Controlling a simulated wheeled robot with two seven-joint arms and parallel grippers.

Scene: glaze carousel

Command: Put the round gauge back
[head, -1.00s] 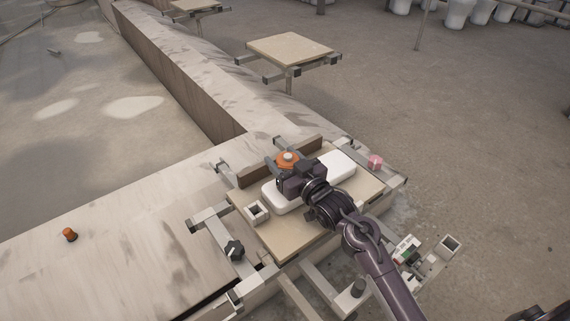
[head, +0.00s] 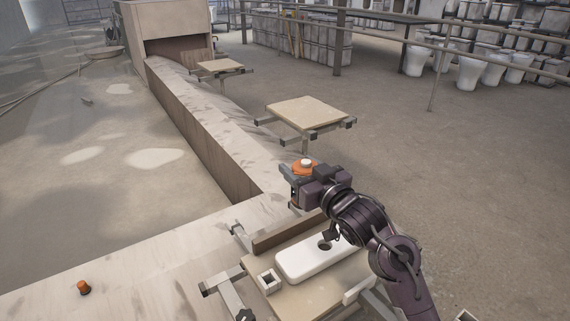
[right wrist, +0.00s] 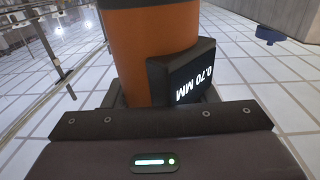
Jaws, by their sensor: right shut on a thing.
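The round gauge (head: 305,168) is an orange cylinder with a white top, held by my right gripper (head: 299,178). In the right wrist view the orange gauge body (right wrist: 152,50) fills the space beyond the gripper's palm, with a black display (right wrist: 184,74) reading 0.70 MM. The gripper is shut on it and holds it in the air, clear of the board below. A white oblong piece (head: 300,262) with a dark round hole lies on the beige board (head: 310,293), partly behind my right arm. My left gripper is not in view.
A small square open socket (head: 268,281) stands on the board's left side, and a brown upright bar (head: 285,234) runs behind the white piece. A small orange item (head: 84,288) sits on the left bench. Another beige board (head: 305,111) on a metal arm stands farther back.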

